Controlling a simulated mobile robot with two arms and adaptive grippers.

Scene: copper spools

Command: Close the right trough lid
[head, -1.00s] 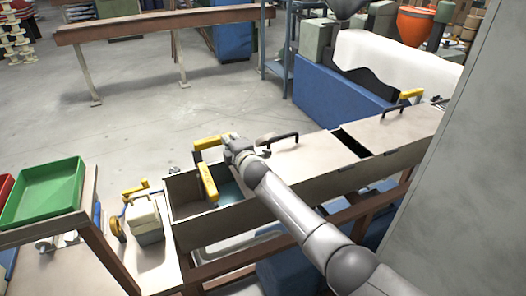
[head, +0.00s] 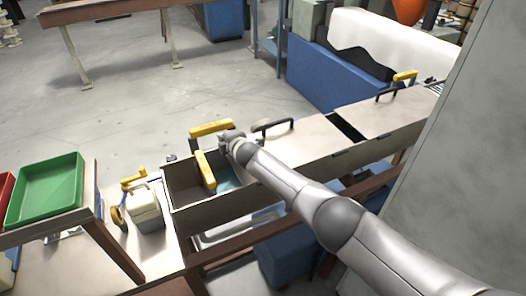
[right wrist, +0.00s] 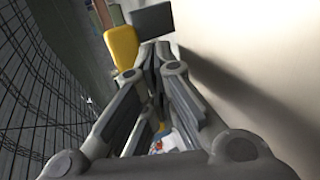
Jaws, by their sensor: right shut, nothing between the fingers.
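The long metal trough (head: 215,212) runs from lower left to upper right. Its left end is open. A pale lid (head: 305,139) with a black handle (head: 272,125) covers the middle. Another pale lid (head: 380,112), with a yellow and black handle (head: 404,76), lies further right. A narrow dark gap shows between the lids. My right gripper (head: 230,140) is shut and empty at the left end of the middle lid, beside two yellow bars (head: 210,129) over the opening. In the wrist view its fingers (right wrist: 155,52) are together near a yellow block (right wrist: 121,46); contact is unclear. My left gripper is out of view.
A green tray (head: 45,190) stands at the left, near a small pale container (head: 146,210). A large grey panel (head: 455,170) bounds the right side. A blue and white machine (head: 335,75) stands behind the trough. Floor beyond the trough's left end is clear.

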